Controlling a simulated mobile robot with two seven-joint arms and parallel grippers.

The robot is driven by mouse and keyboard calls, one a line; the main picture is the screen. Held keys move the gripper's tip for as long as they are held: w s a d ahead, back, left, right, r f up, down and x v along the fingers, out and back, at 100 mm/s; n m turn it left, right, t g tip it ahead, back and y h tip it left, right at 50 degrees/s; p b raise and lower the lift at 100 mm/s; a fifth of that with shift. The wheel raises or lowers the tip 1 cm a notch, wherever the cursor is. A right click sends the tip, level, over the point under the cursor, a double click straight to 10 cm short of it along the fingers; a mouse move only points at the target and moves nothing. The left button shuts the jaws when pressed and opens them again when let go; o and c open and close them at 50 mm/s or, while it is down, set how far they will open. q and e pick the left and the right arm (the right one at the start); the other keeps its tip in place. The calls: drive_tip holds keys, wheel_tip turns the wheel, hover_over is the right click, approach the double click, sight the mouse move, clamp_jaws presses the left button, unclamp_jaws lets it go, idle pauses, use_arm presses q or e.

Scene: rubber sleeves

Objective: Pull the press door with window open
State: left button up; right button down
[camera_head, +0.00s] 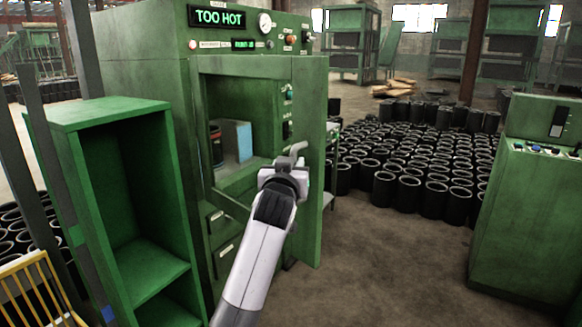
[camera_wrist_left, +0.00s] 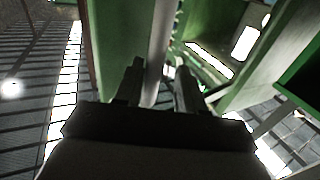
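The green press (camera_head: 140,45) stands at the left with a lit "TOO HOT" sign. Its door (camera_head: 314,150) stands open at the right side of the opening and is seen at a steep angle; I cannot make out its window in the head view. My left gripper (camera_head: 292,166) is at the grey door handle (camera_head: 297,148). In the left wrist view the handle bar (camera_wrist_left: 158,45) runs between the fingers of the left gripper (camera_wrist_left: 159,75). The fingers stand apart, with a narrow gap at the right one. My right gripper is not in view.
A green open shelf (camera_head: 120,106) stands left of the press. Inside the opening is a blue-grey block (camera_head: 238,141). Many black sleeves (camera_head: 408,190) stand on the floor behind. A green console (camera_head: 525,220) is at the right. The floor (camera_head: 390,270) between is clear.

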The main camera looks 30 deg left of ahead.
use_arm(q)
drive_tip(key=shift+d+f, duration=0.1)
drive_tip(key=b+v, duration=0.1)
drive_tip(key=v, duration=0.6)
idle(0.4)
idle(0.4)
drive_tip(key=s+d+f+m+g+h, duration=0.1)
drive_tip(key=s+d+f+m+h, duration=0.15)
drive_tip(key=f, duration=0.55)
drive_tip(key=s+d+f+m+g+h, duration=0.1)
drive_tip(key=s+f, duration=0.2)
drive_tip(key=f, duration=0.5)
drive_tip(key=s+d+f+m+h, duration=0.1)
drive_tip(key=s+d+f+h, duration=0.15)
drive_tip(key=f, duration=0.55)
drive_tip(key=s+d+f+m+g+h, duration=0.1)
drive_tip(key=s+d+f+g, duration=0.1)
drive_tip(key=s+f, duration=0.6)
drive_tip(key=s+d+f+m+g+h, duration=0.1)
drive_tip(key=s+d+f+g, duration=0.1)
drive_tip(key=s+f, duration=0.6)
drive_tip(key=s, duration=0.5)
drive_tip(key=shift+d+f+h, duration=0.2)
drive_tip(key=shift+h, duration=0.1)
